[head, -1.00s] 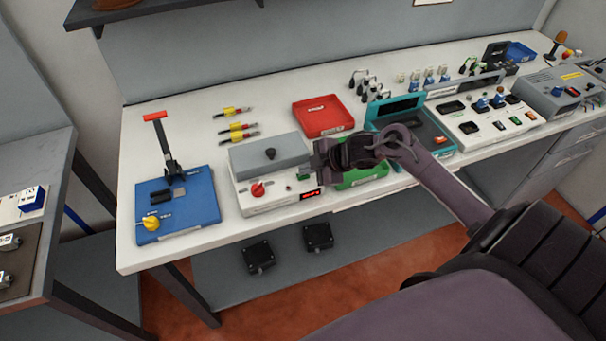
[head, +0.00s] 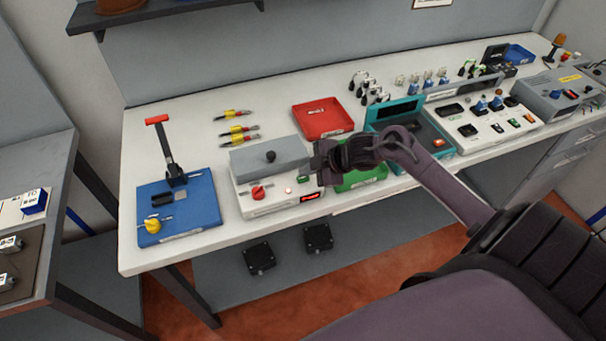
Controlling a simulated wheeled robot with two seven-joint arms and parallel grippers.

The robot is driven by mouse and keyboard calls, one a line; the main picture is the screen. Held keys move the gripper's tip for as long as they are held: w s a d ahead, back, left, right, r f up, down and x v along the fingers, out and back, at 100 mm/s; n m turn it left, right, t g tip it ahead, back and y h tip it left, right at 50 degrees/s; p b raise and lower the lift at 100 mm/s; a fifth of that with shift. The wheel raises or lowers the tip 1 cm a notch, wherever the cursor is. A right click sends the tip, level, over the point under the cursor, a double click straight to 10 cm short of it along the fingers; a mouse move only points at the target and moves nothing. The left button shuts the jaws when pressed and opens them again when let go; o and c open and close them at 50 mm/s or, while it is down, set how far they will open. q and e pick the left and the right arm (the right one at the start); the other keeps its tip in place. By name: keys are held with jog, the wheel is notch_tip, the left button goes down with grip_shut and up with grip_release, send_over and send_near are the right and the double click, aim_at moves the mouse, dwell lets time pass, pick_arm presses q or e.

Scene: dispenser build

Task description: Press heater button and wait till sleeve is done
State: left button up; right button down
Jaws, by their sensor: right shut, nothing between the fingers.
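The heater (head: 268,156) is a white box with a closed grey lid and a black lid knob. Its front panel has a red dial (head: 258,192), a small glowing lamp (head: 288,191), a green button (head: 303,179) and a lit red display (head: 310,197). My right gripper (head: 318,166) is shut and empty at the heater's right front corner, just right of the green button. It looks slightly apart from the button, though contact is hard to judge. No sleeve is visible in the heater; the closed lid hides its inside. My left gripper is not in view.
A blue lever press (head: 205,213) stands left of the heater. Yellow-and-red cable pieces (head: 238,130) lie behind it. A red tray (head: 340,117), a green tray (head: 378,173) and a teal device (head: 447,151) are to the right. Two black pedals (head: 317,237) sit below.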

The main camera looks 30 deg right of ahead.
aim_at(307, 179)
jog(key=shift+r, duration=0.3)
notch_tip(307, 179, up, 5)
jog(key=p, duration=0.5)
jog(key=shift+f, duration=0.1)
dwell(0.7)
